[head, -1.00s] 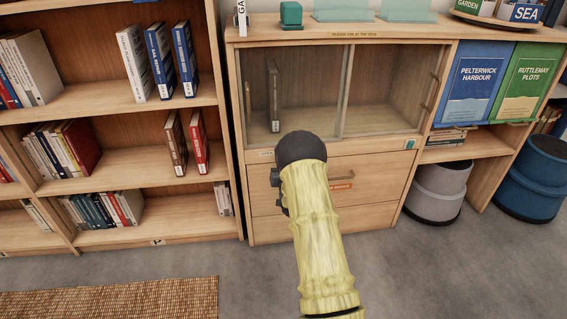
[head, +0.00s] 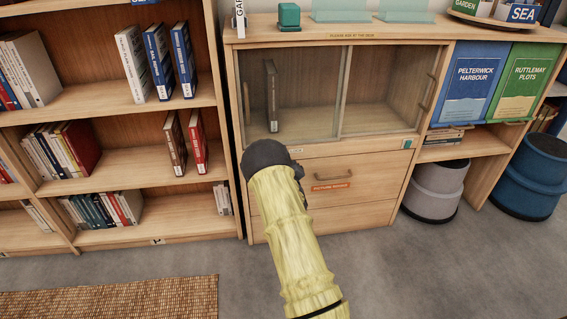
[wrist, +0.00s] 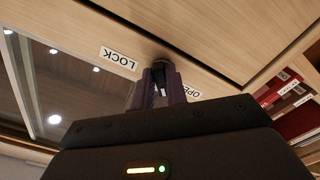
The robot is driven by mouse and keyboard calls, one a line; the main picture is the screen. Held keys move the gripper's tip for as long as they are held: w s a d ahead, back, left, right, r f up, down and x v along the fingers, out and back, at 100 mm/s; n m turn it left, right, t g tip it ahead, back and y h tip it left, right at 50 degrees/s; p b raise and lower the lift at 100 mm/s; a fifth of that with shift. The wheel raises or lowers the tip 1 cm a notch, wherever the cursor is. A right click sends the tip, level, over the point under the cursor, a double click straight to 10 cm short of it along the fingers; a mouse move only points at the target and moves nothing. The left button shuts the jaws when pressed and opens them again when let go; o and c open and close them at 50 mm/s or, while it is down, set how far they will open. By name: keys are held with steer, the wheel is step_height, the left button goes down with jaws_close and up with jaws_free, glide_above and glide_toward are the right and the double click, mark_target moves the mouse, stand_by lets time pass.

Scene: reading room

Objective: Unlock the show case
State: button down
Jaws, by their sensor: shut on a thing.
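The show case (head: 341,140) is the glazed upper part of a wooden cabinet, with two sliding glass panes and a dark book (head: 272,97) inside on the left. In the wrist view a small dark lock piece (wrist: 161,65) sits on the wood between a LOCK label (wrist: 120,59) and a partly hidden OPEN label (wrist: 190,93). My gripper (wrist: 160,78) is closed around this piece. The fingers hide much of it, so its exact turn is unclear. In the head view my own arm hides the gripper and the lock.
Drawers with a handle (head: 348,176) and an orange label (head: 331,186) are below the glass. An open bookshelf (head: 130,185) stands left. A grey stool (head: 434,190) and a blue stool (head: 533,178) stand right. Carpet in front is free, with a woven mat (head: 110,295) at left.

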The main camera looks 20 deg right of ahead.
steer(key=shift+f+n, duration=0.1)
steer(key=shift+n, duration=0.4)
steer(key=c, duration=1.5)
jaws_free()
steer(key=shift+o, duration=0.2)
steer(key=p+v, duration=0.5)
steer(key=v, duration=1.2)
steer(key=shift+s, duration=0.25)
